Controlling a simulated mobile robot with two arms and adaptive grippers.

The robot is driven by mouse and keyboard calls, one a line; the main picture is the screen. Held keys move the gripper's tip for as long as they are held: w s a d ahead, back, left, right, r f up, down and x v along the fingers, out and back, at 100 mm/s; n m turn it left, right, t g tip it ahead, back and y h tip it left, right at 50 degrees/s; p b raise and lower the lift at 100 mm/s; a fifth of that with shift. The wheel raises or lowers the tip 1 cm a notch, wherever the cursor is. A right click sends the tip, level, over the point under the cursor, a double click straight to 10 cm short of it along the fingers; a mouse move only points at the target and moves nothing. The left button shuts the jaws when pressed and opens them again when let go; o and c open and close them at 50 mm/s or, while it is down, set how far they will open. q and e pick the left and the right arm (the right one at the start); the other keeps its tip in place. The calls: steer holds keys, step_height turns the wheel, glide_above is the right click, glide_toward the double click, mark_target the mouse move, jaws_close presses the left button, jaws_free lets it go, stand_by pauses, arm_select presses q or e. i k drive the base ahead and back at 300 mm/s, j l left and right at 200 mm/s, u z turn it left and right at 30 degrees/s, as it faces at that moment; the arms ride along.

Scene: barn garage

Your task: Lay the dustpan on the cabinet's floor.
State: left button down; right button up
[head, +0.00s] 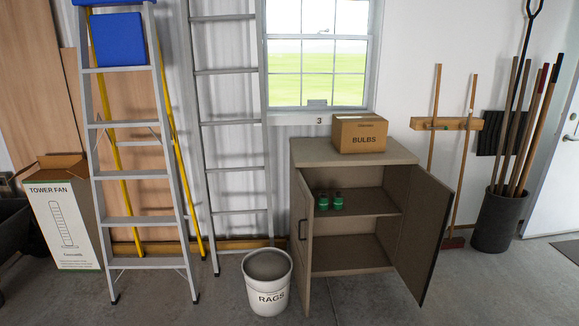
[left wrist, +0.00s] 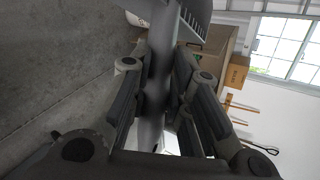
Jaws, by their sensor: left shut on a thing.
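The brown cabinet (head: 355,158) stands under the window in the head view, both doors swung open. Its floor (head: 350,268) looks bare, below a middle shelf (head: 370,205) that holds two small green items (head: 323,202). In the left wrist view my left gripper (left wrist: 158,68) is shut on the grey dustpan (left wrist: 162,35), around its long handle part. A toothed edge shows at the top of that view; the rest of the dustpan is cut off. The dustpan and both grippers are outside the head view. The cabinet (left wrist: 217,40) shows partly behind the dustpan.
A BULBS box (head: 360,134) sits on the cabinet top. A white RAGS bin (head: 268,285) stands close to the left door (head: 302,235). The right door (head: 428,235) juts forward. A stepladder (head: 130,172) stands left.

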mark_target(345, 252)
steer(key=i+z, duration=0.3)
steer(key=i, duration=0.35)
steer(key=i+j+z, duration=0.3)
steer(key=i, duration=0.4)
steer(key=i+l+z, duration=0.2)
steer(key=i+z, duration=0.2)
steer(key=i, duration=0.15)
steer(key=i+z, duration=0.45)
steer(key=i+j+z, duration=0.1)
steer(key=i+z, duration=0.3)
steer(key=i, duration=0.2)
steer(key=i+l+u, duration=0.1)
steer(key=i+u, duration=0.2)
steer(key=i+l+u, duration=0.25)
steer(key=i, duration=0.2)
steer(key=u, duration=0.25)
